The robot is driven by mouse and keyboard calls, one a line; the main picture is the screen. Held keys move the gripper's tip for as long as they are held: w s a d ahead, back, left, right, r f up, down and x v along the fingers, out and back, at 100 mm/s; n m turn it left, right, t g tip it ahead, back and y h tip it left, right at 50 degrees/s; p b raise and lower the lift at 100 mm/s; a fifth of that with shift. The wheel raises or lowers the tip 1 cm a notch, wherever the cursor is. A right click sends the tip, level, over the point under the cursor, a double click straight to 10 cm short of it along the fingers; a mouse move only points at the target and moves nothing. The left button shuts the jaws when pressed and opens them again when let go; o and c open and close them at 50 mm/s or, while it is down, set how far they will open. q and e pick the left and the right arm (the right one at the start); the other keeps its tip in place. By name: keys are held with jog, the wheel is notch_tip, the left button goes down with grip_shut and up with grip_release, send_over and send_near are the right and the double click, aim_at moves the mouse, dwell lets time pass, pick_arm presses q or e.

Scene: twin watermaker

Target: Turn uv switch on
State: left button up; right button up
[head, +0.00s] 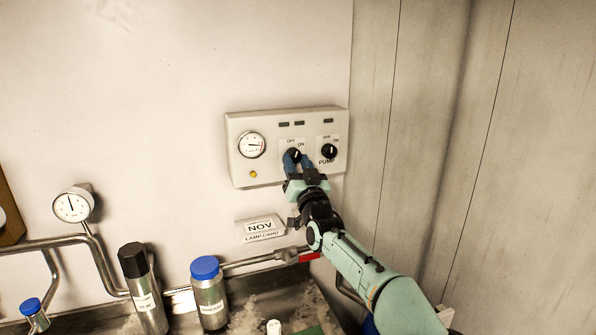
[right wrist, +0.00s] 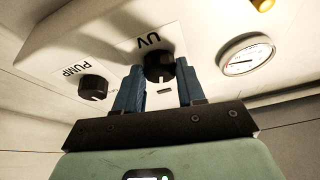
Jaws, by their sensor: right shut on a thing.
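The UV switch is a black round knob (head: 294,155) on a white control panel (head: 240,118) on the wall, with OFF and ON printed above it. In the right wrist view the UV knob (right wrist: 160,66) sits between two blue fingers under the upside-down UV label. My right gripper (head: 296,161) is shut on this knob, coming from below and in front. The fingers partly hide the knob in the head view, and I cannot tell where its pointer stands. My left gripper is not in view.
The PUMP knob (head: 329,150) is close to the right of the UV knob, and a round gauge (head: 251,145) is to its left. A yellow lamp (head: 253,174) is below the gauge. Bottles (head: 209,292), pipes and a red valve handle (head: 309,257) are lower down.

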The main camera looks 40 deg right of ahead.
jog(key=m+h, duration=0.1)
jog(key=m, duration=0.1)
jog(key=shift+a+r+m+g, duration=0.1)
jog(key=shift+a+m+g, duration=0.05)
jog(key=shift+m+g, duration=0.25)
jog(key=shift+m+h, duration=0.5)
jog(key=shift+m, duration=0.2)
jog(key=m, duration=0.1)
jog(key=m+g+h+p, duration=0.1)
jog(key=m, duration=0.1)
jog(key=shift+w+a+r+g, duration=0.1)
jog(key=shift+a+r+g, duration=0.1)
jog(key=shift+g, duration=0.1)
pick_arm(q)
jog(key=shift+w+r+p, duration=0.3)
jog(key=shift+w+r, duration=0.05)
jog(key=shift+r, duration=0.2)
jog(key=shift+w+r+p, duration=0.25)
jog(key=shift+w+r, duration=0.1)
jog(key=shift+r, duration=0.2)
pick_arm(e)
jog(key=shift+m+g+h, duration=0.7)
jog(key=shift+m, duration=1.3)
jog(key=o, duration=1.1)
jog(key=shift+c, duration=0.2)
jog(key=shift+f, duration=0.1)
